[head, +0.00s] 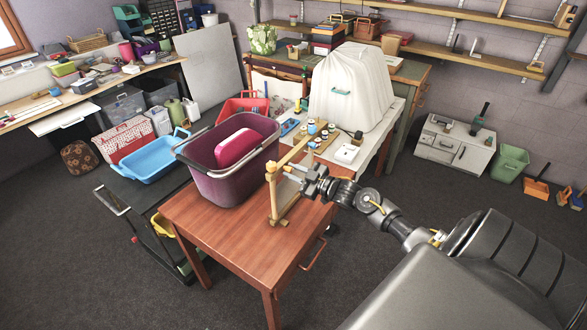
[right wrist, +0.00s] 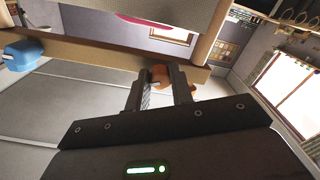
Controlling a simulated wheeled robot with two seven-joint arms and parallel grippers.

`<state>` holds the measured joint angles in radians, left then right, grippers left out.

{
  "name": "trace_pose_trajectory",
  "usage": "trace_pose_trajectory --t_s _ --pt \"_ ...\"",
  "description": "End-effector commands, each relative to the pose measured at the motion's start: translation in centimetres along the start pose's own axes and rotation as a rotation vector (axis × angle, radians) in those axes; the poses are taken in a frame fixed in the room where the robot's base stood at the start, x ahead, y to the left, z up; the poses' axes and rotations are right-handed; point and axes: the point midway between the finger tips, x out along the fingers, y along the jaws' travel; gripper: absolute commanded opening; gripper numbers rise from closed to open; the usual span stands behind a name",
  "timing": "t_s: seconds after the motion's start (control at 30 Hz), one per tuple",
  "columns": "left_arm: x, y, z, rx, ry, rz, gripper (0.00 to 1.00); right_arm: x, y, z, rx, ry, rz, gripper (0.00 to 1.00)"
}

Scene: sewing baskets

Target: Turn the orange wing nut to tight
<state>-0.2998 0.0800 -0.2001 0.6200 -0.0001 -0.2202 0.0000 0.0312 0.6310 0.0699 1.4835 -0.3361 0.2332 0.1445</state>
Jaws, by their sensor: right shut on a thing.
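A light wooden frame (head: 273,198) stands on the red-brown table, with an upright post and an upper bar. Its wooden bar (right wrist: 90,50) also crosses the right wrist view. The orange wing nut (right wrist: 160,74) sits against this bar, between my right gripper's fingers. My right gripper (right wrist: 163,88) is shut on the wing nut, its fingers on either side of it. In the head view my right gripper (head: 291,172) reaches the frame from the right, and the nut is too small to make out there. The nut's turning angle is hard to tell. My left gripper is out of view.
A purple basket (head: 222,178) holding a pink case (head: 238,147) stands on the table left of the frame. Behind are small jars and a white-covered machine (head: 350,90). The table's front part (head: 250,255) is clear. A blue tray (head: 160,160) lies on a cart at left.

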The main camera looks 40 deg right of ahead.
Motion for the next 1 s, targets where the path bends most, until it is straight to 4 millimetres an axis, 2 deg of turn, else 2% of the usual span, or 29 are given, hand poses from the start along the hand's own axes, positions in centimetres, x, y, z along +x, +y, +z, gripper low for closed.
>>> trace_pose_trajectory --t_s 0.1,0.5,1.0 --pt "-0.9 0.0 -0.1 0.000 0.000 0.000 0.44 0.0 0.0 -0.2 0.106 -0.001 -0.001 0.00" --pt "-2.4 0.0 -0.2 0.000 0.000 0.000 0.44 0.0 -0.2 -0.1 0.371 -0.002 -0.002 0.00" --pt "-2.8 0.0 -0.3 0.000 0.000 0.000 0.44 0.0 -0.3 0.1 0.461 -0.003 -0.002 0.00"
